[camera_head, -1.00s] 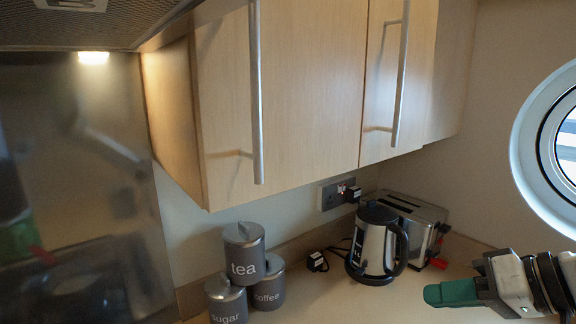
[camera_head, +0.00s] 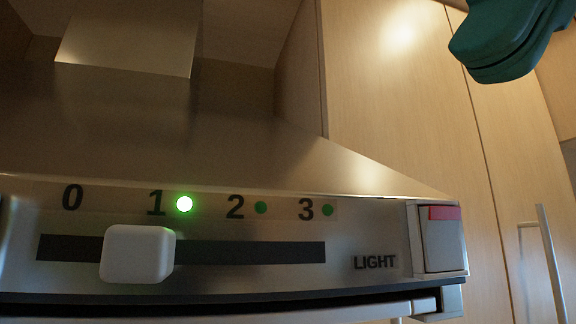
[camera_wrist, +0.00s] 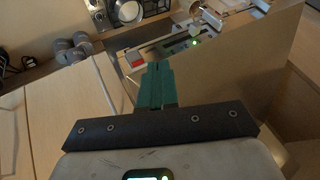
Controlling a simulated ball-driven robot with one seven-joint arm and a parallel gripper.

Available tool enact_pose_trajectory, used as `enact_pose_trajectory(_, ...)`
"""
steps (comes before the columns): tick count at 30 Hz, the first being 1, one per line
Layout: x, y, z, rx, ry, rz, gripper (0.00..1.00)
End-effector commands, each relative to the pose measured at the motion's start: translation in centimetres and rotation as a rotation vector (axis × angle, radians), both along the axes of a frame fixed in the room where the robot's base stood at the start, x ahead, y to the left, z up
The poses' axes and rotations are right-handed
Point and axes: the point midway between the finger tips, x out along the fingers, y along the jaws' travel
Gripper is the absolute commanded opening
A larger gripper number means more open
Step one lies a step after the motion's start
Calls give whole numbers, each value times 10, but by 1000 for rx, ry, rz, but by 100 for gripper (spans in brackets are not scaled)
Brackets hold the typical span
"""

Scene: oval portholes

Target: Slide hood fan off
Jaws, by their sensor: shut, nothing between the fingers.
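The hood's fan slider is a white square knob (camera_head: 138,254) in a dark horizontal slot (camera_head: 250,252) on the metal hood front (camera_head: 360,225). It sits just below and slightly left of the "1", with "0" farther left. The green lamp (camera_head: 185,204) beside "1" is lit; those by "2" and "3" are dim. My gripper (camera_head: 492,66) has teal fingers, shut and empty, at the upper right in the head view, apart from the slider.
A light switch (camera_head: 441,243) with a red top edge is at the panel's right end. Wooden cupboards (camera_head: 400,110) stand right of and behind the hood, with a bar handle (camera_head: 549,262). Grey canisters (camera_wrist: 70,47) show at upper left in the wrist view.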

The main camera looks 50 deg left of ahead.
Motion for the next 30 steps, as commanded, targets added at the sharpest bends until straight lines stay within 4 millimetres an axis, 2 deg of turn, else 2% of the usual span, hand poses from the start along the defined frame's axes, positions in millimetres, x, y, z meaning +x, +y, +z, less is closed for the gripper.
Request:
enact_pose_trajectory(3,-11,1,5,-17,-5,9,0)
enact_pose_trajectory(7,-15,6,-4,-19,-4,13,0)
enact_pose_trajectory(21,-40,52,-73,-19,-5,14,0)
enact_pose_trajectory(30,-73,66,-72,-18,-6,12,0)
